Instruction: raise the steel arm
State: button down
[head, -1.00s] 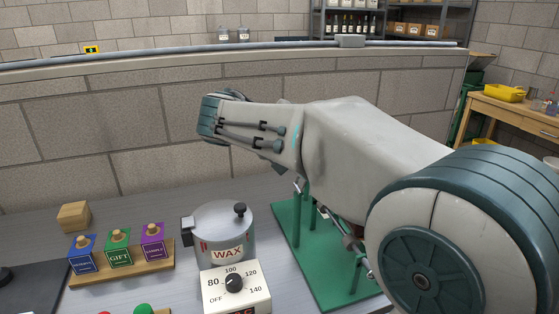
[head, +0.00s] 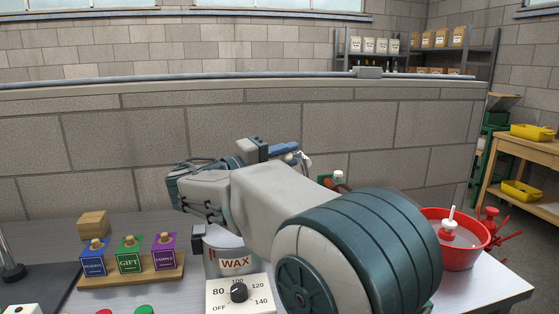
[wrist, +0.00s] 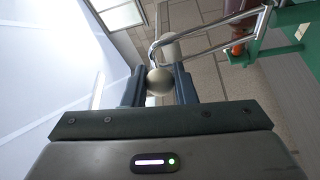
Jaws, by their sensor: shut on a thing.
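The steel arm (wrist: 215,32) is a bright bent rod in the wrist view, running from the green stand (wrist: 288,22) at upper right to a pale round knob (wrist: 159,81). My gripper (wrist: 160,78) is shut on this knob, one finger on each side of it. A second pale round shape (wrist: 172,47) shows just beyond the knob. In the head view my gripper (head: 290,150) is up behind my forearm, near a green and red-brown part of the stand (head: 325,181). My forearm hides most of the stand and the steel arm there.
A wax pot (head: 234,262) and its dial box (head: 240,292) stand close to my forearm. A wooden rack with coloured tags (head: 132,273) and a wooden block (head: 93,224) are at left. A red bowl (head: 462,252) stands at right. A low block wall (head: 130,150) runs behind.

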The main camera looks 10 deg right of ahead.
dwell(0.3)
jog(key=c, duration=1.2)
grip_release()
jog(key=shift+a, duration=0.1)
jog(key=v, duration=1.3)
jog(key=shift+s+a+f, duration=0.2)
jog(key=shift+a, duration=0.15)
jog(key=s+d+f+n+g+y+p, duration=0.1)
jog(key=s+d+f+g+y+p, duration=0.15)
jog(key=d, duration=0.35)
jog(key=s+d+f+n+g+y+p, duration=0.1)
jog(key=s+d+f+y+p, duration=0.25)
jog(key=d, duration=0.35)
jog(key=s+a+f+m+y+p, duration=0.1)
jog(key=s+f+m+y+p, duration=0.3)
jog(key=s+f+y+p, duration=0.3)
jog(key=s+y, duration=0.4)
jog(key=s, duration=0.2)
jog(key=shift+s+y, duration=0.4)
